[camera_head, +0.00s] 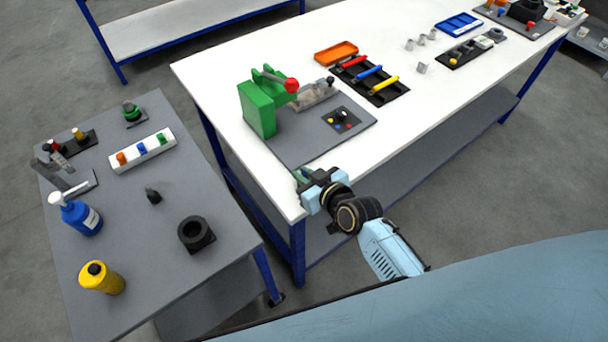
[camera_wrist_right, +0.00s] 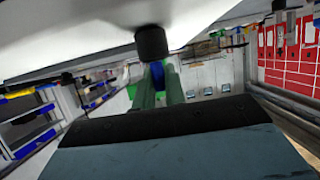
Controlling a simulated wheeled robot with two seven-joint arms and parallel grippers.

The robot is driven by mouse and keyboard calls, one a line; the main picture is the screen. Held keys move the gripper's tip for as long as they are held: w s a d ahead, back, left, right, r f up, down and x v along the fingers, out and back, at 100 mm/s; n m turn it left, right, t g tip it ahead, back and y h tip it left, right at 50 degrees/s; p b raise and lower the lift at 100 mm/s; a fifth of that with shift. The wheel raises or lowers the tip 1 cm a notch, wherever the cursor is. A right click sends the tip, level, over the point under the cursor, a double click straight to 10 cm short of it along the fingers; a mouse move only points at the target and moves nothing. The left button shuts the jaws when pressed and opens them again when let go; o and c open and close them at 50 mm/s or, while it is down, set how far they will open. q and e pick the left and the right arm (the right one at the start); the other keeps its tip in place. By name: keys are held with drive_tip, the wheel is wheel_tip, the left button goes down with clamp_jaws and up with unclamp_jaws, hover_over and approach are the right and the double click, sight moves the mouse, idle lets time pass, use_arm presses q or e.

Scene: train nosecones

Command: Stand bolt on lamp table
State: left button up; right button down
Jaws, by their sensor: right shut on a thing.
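My right gripper (camera_head: 302,176) is at the near left corner of the white-topped table (camera_head: 225,75). Its green fingers (camera_wrist_right: 158,88) are shut on a dark cylindrical piece, apparently the bolt (camera_wrist_right: 152,42), in the right wrist view. The piece's broad round end sticks out past the fingertips, close to a pale surface above it in that picture; I cannot tell whether they touch. In the head view the held piece is hidden. No lamp stands out, so I cannot tell which table is the lamp table. My left gripper is not in view.
A green press (camera_head: 258,108) with a red knob stands on a grey mat (camera_head: 290,150) near the gripper. The grey table (camera_head: 135,235) at left holds a black ring block (camera_head: 196,234), a blue pump bottle (camera_head: 80,216), a yellow bottle (camera_head: 102,279) and a small dark plug (camera_head: 153,196).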

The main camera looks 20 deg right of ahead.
drive_tip(key=c, duration=1.9)
unclamp_jaws()
drive_tip(key=shift+f, duration=0.15)
drive_tip(key=o, duration=0.4)
drive_tip(key=shift+o, duration=0.2)
drive_tip(key=shift+r, duration=0.25)
drive_tip(key=p+v, duration=0.1)
drive_tip(key=v, duration=1.1)
drive_tip(key=shift+f, duration=0.1)
